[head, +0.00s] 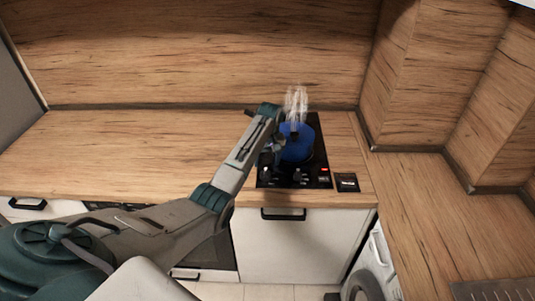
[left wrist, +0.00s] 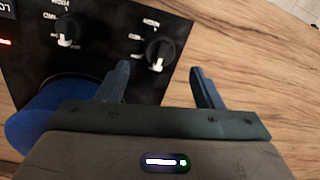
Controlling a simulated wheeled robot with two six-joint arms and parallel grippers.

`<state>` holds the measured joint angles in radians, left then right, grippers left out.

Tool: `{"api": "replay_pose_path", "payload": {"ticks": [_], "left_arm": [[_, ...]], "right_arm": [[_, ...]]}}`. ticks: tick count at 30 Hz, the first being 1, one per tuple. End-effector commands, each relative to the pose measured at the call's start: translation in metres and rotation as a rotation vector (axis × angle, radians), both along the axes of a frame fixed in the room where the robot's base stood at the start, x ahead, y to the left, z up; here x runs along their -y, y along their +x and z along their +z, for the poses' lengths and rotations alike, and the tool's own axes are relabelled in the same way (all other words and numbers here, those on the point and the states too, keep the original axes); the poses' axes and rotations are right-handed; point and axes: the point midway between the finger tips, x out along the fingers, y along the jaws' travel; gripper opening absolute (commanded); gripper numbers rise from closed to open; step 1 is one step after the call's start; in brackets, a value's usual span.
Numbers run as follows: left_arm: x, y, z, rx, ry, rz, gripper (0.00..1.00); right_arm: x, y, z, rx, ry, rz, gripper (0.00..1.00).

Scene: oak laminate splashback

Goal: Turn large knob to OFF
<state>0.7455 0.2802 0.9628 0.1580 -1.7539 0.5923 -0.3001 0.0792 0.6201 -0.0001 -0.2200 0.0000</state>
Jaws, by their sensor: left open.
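The black cooktop (head: 318,150) has two black knobs along its front edge. The left knob (head: 267,174) also shows in the left wrist view (left wrist: 157,50), where it looks slightly larger; its white pointer faces the gripper side. The other knob (head: 298,175) shows in the left wrist view too (left wrist: 68,31), also with a white pointer. Their printed labels are too blurred to read surely. My left gripper (head: 276,146) is open and empty above the cooktop's left side. In the left wrist view its fingertips (left wrist: 160,74) are spread just short of the left knob, apart from it.
A blue pot (head: 298,154) stands on the cooktop with steam (head: 295,100) above it, close beside my left gripper. A red light (head: 324,169) glows on the panel. A small black plate (head: 346,182) lies right of the cooktop. The wooden counter (head: 120,150) at left is clear.

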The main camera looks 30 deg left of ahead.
Motion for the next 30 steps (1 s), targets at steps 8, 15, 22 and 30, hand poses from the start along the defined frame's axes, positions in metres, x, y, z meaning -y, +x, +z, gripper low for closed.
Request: {"api": "replay_pose_path", "payload": {"ticks": [8,15,22,30], "left_arm": [[0.002,0.002,0.042,0.003,0.000,0.001,0.60],[0.002,0.002,0.053,0.000,0.000,0.001,0.60],[0.002,0.002,0.052,0.000,0.000,0.001,0.60],[0.004,-0.001,0.047,0.002,0.003,-0.009,0.60]], "right_arm": [[0.001,0.000,-0.018,0.000,-0.001,0.001,0.58],[0.001,0.000,-0.019,0.000,-0.001,0.001,0.58],[0.001,0.000,-0.019,0.000,-0.001,0.001,0.58],[0.001,0.000,-0.019,0.000,-0.001,0.001,0.58]]}}
